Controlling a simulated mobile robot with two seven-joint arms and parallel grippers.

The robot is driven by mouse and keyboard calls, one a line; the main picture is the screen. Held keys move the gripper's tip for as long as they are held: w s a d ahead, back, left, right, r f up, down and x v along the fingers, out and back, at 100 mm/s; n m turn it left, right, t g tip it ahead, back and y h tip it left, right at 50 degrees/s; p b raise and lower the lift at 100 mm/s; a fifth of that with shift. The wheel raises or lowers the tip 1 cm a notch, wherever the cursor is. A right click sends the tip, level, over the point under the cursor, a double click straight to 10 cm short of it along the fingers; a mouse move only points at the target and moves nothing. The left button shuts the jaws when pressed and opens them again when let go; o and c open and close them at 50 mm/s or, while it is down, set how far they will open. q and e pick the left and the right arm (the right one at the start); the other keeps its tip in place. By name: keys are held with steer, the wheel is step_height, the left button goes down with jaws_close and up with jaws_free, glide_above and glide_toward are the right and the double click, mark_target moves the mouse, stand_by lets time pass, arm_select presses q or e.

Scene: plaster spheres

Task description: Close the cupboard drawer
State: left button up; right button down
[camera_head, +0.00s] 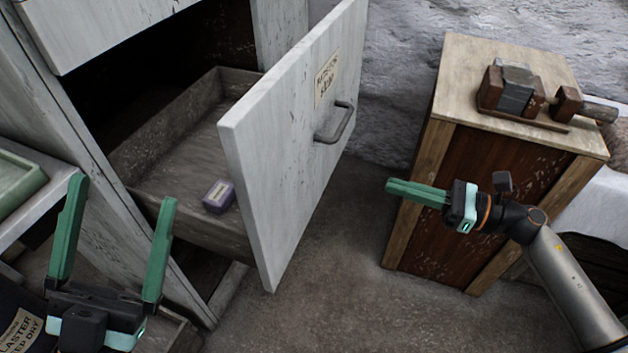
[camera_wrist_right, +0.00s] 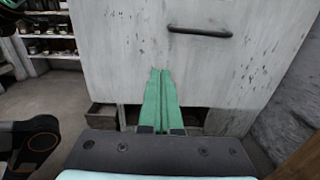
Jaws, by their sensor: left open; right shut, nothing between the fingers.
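The cupboard drawer (camera_head: 185,133) is pulled well out of the white cupboard (camera_head: 85,205). Its tall white front panel (camera_head: 275,150) carries a paper label and a dark bar handle (camera_head: 335,122). A small purple box (camera_head: 218,196) lies in the drawer. My right gripper (camera_head: 390,188) is shut and empty, to the right of the front panel and apart from it. In the right wrist view its fingers (camera_wrist_right: 160,75) point at the panel (camera_wrist_right: 130,40), below the handle (camera_wrist_right: 199,31). My left gripper (camera_head: 122,190) is open and empty, left of the drawer in the picture, near the cupboard's side.
A wooden cabinet (camera_head: 500,72) with a vise-like tool (camera_head: 520,92) on top stands at the right, close to my right arm. A green tray (camera_head: 18,180) is at the left edge. Bare floor (camera_head: 335,250) lies between panel and cabinet.

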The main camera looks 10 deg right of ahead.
arm_select(q)
steer(key=shift+s+f+b, duration=0.2)
steer(key=shift+b, duration=0.1)
arm_select(e)
glide_toward(310, 164)
steer(key=x, duration=0.6)
steer(key=shift+w+a, duration=0.3)
steer(key=shift+a, duration=0.1)
